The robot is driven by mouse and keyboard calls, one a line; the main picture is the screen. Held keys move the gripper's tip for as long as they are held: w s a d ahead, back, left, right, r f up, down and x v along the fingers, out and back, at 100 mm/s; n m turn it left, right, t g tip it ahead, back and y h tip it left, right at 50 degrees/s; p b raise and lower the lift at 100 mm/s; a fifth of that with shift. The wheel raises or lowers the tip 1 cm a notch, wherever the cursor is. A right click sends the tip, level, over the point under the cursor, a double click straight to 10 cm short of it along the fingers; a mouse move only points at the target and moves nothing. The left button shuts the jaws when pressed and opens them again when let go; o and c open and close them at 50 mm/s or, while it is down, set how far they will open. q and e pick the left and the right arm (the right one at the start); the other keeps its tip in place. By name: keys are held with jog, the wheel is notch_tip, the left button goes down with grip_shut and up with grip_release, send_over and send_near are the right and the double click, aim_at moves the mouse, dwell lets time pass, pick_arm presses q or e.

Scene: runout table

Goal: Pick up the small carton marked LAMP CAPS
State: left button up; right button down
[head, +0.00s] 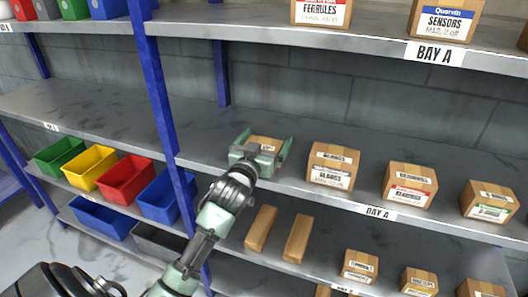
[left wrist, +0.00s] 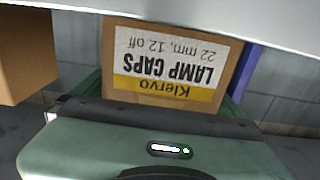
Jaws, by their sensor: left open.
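The small LAMP CAPS carton (left wrist: 172,68) fills the middle of the left wrist view, its white and yellow label upside down. In the head view its brown top (head: 264,143) shows on the middle shelf, just right of the blue post. My left gripper (head: 266,147) is open, with one green finger on each side of the carton. I cannot tell whether the fingers touch it. The gripper hides the carton's front in the head view. My right gripper is not in view.
A GLANDS carton (head: 333,166) stands close to the right on the same shelf (head: 230,172), with more cartons farther right. A blue post (head: 160,95) rises to the left. An upper shelf (head: 250,32) overhangs. Coloured bins (head: 125,178) and long brown boxes (head: 298,238) lie lower.

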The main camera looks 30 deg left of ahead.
pick_arm(q)
jog(key=shift+w+a, duration=0.1)
jog(key=shift+w, duration=0.4)
jog(key=shift+s, duration=0.1)
jog(key=c, duration=1.2)
jog(key=shift+r, duration=0.15)
